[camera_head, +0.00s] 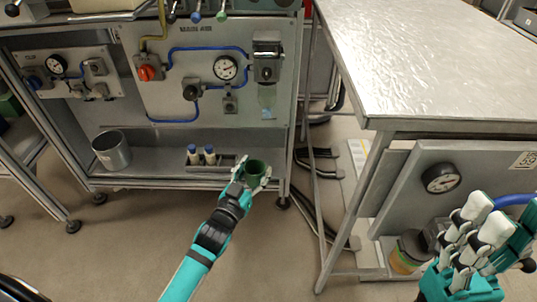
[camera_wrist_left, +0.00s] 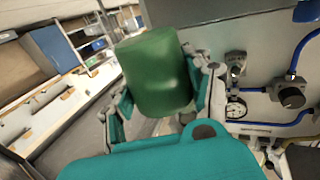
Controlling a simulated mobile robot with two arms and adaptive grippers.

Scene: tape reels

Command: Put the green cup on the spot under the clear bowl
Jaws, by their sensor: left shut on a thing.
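The green cup (camera_head: 256,168) is held in my left gripper (camera_head: 252,178), in front of the lower shelf's front edge. The cup also shows large in the left wrist view (camera_wrist_left: 155,75), between the two fingers of the gripper (camera_wrist_left: 160,95). A clear bowl (camera_head: 267,96) hangs under a grey unit on the panel, above the cup in the head view. The place under the bowl is on the shelf (camera_head: 150,161); no mark is clear there, and the cup hides part of it. My right gripper (camera_head: 474,232) is at the lower right, away from the cup; its finger state is unclear.
A steel table (camera_head: 430,60) is at the right. A jar (camera_head: 408,252) with orange and green contents is below it. Cables lie on the floor.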

